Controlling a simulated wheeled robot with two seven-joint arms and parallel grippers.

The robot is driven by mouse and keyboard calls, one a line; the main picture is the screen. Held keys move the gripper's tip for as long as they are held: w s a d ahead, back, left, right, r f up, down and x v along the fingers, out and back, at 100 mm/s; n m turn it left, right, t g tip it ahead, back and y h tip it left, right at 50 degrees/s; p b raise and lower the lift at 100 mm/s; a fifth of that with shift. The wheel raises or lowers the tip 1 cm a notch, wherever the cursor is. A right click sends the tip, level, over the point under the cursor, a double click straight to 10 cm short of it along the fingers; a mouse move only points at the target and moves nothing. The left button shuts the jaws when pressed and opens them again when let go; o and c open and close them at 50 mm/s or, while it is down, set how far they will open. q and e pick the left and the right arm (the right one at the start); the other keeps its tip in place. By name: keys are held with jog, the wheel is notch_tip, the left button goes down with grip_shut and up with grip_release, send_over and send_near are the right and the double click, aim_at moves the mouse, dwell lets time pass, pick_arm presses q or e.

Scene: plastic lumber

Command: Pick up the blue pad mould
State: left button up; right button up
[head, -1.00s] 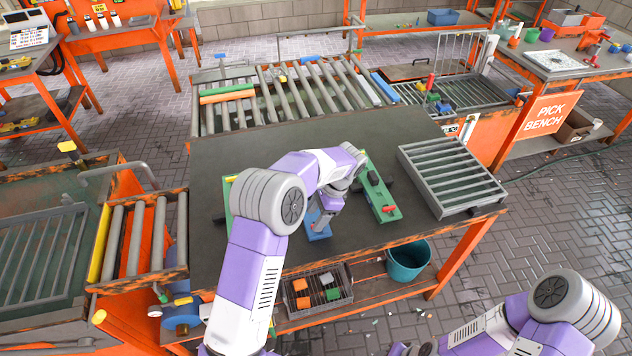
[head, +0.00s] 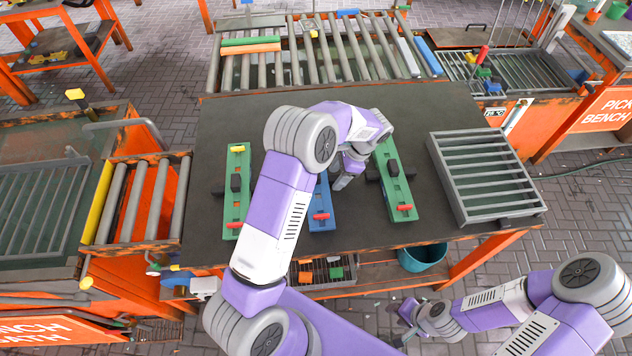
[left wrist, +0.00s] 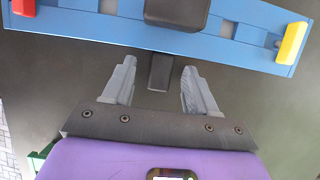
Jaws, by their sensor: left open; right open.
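The blue pad mould (head: 320,208) lies on the dark table between two green moulds, partly hidden by my left arm, with a red piece at its near end. My right gripper (head: 402,322) is low at the front, away from the table.
One green mould (head: 237,190) lies to the left and another (head: 395,180) close to the right of my left gripper. A grey slatted rack (head: 485,175) is at the table's right. A roller conveyor (head: 320,60) runs behind. A teal bucket (head: 422,257) stands below the front edge.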

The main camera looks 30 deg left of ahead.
pick_arm(q)
jog(key=shift+s+a+f, duration=0.1)
jog(key=shift+a+f, duration=0.05)
jog(key=shift+f, duration=0.3)
grip_shut()
jog(key=shift+r, duration=0.15)
dwell(1.0)
